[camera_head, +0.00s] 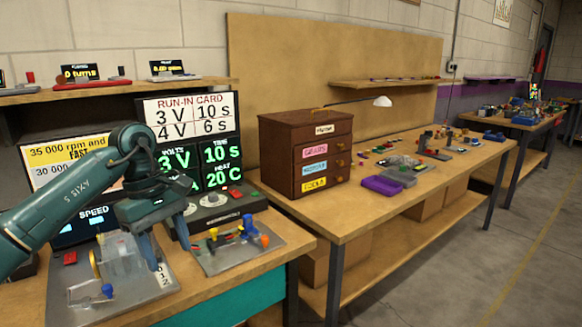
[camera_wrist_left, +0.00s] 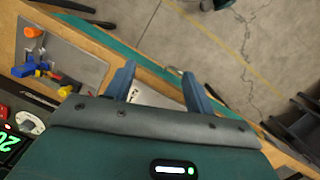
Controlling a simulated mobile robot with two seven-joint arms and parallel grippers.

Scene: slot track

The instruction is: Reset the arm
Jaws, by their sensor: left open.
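My left arm (camera_head: 62,195) is dark teal and comes in from the left over the bench. Its left gripper (camera_head: 130,256) points down, in front of the display screens and over or beside a clear block on a grey plate (camera_head: 150,287). From the head I cannot tell whether it touches the block. In the left wrist view the two blue fingers of the gripper (camera_wrist_left: 158,78) stand apart, with a pale object visible beyond them. I see nothing held between them. My right gripper is in neither view.
A second grey plate (camera_head: 258,252) with yellow, blue and orange parts lies to the right. Behind stand a run-in card (camera_head: 190,112) and a black box with dials (camera_head: 212,207). A brown drawer cabinet (camera_head: 305,150) is on the long bench (camera_head: 350,212). The floor at right is clear.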

